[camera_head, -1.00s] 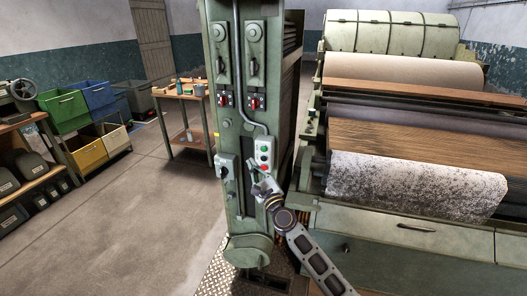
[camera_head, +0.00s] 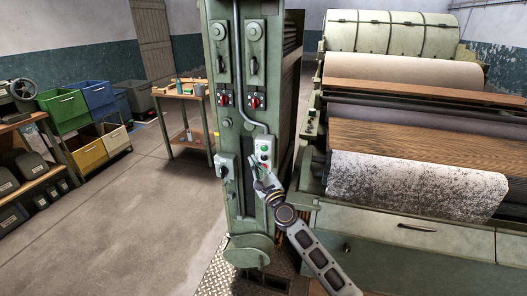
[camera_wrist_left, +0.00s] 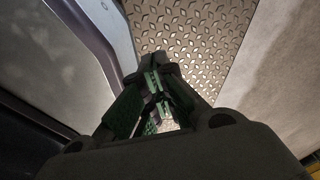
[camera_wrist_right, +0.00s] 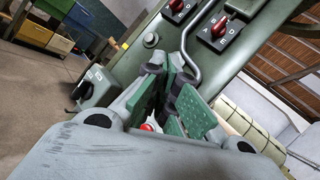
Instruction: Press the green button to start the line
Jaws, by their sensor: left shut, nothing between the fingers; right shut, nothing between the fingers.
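A pale button box (camera_head: 265,146) is fixed to the green machine column (camera_head: 240,200). Its green button (camera_head: 264,148) shows in the head view, near the top of the box. My right gripper (camera_head: 254,163) is shut and empty, with its fingertips at the lower left part of the box, below the green button; contact cannot be told. In the right wrist view, the closed green-padded fingers (camera_wrist_right: 168,78) hide most of the box, and a red button (camera_wrist_right: 147,127) shows between them. My left gripper (camera_wrist_left: 153,82) is shut and empty above a diamond-plate floor, seen only in its wrist view.
Red rotary switches (camera_head: 256,103) and a grey conduit (camera_head: 243,112) are above the box on the column. A switch box (camera_head: 226,166) sits to its left. The large roller machine (camera_head: 400,200) stands at the right. The floor (camera_head: 150,220) at left is clear.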

